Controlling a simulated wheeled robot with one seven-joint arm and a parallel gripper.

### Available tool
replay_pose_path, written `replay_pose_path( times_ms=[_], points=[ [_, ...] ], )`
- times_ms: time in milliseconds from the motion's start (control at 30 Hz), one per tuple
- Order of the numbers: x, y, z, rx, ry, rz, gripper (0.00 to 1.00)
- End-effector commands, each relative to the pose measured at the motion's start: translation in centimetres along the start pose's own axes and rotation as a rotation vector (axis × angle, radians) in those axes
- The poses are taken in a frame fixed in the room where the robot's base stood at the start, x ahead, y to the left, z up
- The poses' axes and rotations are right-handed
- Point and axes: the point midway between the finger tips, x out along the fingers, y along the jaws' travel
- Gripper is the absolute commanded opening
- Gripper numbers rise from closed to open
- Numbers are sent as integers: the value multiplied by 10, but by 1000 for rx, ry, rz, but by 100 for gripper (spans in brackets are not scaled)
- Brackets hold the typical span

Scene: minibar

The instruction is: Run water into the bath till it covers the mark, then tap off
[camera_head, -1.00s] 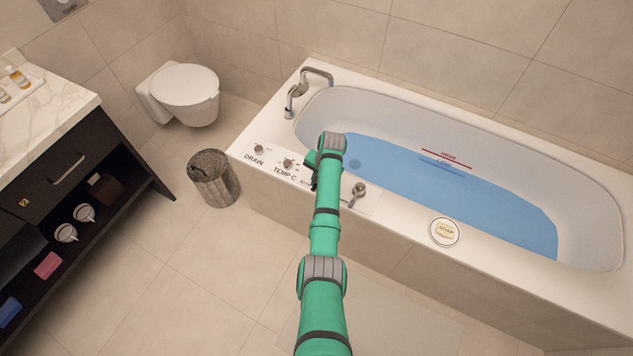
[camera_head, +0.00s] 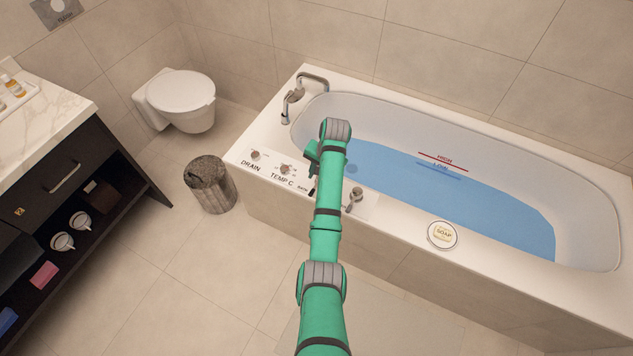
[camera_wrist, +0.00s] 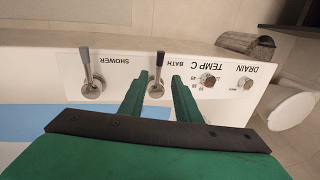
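The white bath (camera_head: 510,125) holds blue water (camera_head: 470,200). The water's edge is close to the blue LOW mark (camera_head: 439,167) and below the red HIGH mark (camera_head: 442,160). My gripper (camera_wrist: 158,86) is open, with two green fingers pointing at the panel. In the wrist view the BATH lever (camera_wrist: 158,75) shows between the fingers, its black handle upward; I see gaps on both sides, and cannot tell its depth relative to the fingertips. The metal spout (camera_head: 313,80) is at the bath's far left corner; no stream is discernible.
The SHOWER lever (camera_wrist: 91,75) is left of the BATH lever in the wrist view. The TEMP C knob (camera_wrist: 207,80) and DRAIN knob (camera_wrist: 245,84) are right. A soap dish (camera_head: 442,235) sits on the rim. A bin (camera_head: 210,187) stands beside the bath. Floor is clear in front.

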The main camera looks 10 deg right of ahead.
Motion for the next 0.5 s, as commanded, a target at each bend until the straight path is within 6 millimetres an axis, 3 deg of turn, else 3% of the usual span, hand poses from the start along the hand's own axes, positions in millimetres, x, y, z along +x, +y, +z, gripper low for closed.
replay_pose_path(
  times_ms=[200, 500],
  points=[
    [-20, 0, 0, 0, 0, 0, 30],
    [-23, 0, 0, -1, 0, 0, 30]
  ],
)
